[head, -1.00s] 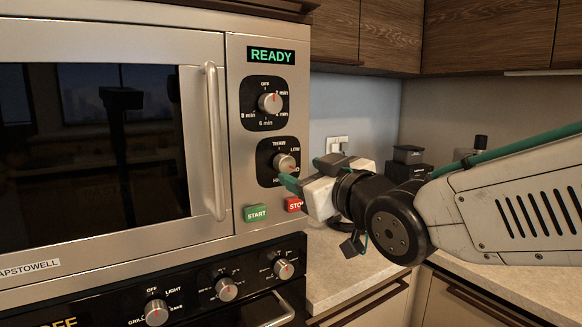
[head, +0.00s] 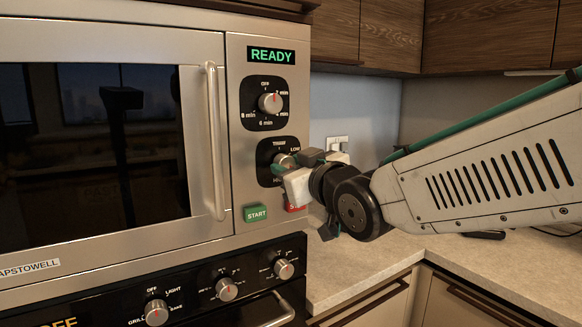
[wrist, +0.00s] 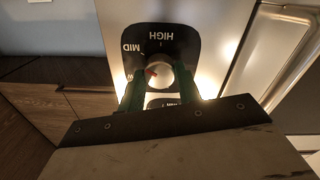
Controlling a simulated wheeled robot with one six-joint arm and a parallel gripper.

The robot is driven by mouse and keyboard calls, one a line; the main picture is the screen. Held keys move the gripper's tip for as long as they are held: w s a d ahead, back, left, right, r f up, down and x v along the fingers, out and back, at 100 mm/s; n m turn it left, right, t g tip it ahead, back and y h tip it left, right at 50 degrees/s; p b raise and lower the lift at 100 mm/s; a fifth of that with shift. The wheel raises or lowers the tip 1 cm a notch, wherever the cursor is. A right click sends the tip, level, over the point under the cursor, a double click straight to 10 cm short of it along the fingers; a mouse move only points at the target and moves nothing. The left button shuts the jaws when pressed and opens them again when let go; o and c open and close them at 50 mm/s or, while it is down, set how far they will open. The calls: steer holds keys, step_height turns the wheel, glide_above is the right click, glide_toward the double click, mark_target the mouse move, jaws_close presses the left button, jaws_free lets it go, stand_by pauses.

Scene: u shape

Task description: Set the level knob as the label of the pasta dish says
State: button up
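The level knob (head: 284,160) is the lower dial on the microwave's right panel, partly covered by my gripper in the head view. In the wrist view the knob (wrist: 163,75) shows a red mark on its left side. Its dial reads HIGH and MID upside down there, with another word partly hidden at lower left. My gripper (head: 292,163) is at this dial, its green fingers apart on either side of the knob. The fingers (wrist: 160,88) look open; contact with the knob is unclear. No pasta dish or label is in view.
The timer knob (head: 270,103) sits above, under a display (head: 271,56) reading READY. The START button (head: 256,213) and partly covered red button (head: 296,208) are just below. The door handle (head: 215,140) stands out at left. Oven knobs (head: 227,289) are lower; counter (head: 340,262) at right.

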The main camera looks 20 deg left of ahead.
steer(key=m, duration=0.5)
steer(key=shift+m, duration=0.4)
steer(key=m, duration=0.6)
stand_by(0.7)
steer(key=o, duration=1)
steer(key=shift+d, duration=0.1)
steer(key=v, duration=0.7)
steer(key=shift+s+d, duration=0.2)
steer(key=shift+d, duration=0.1)
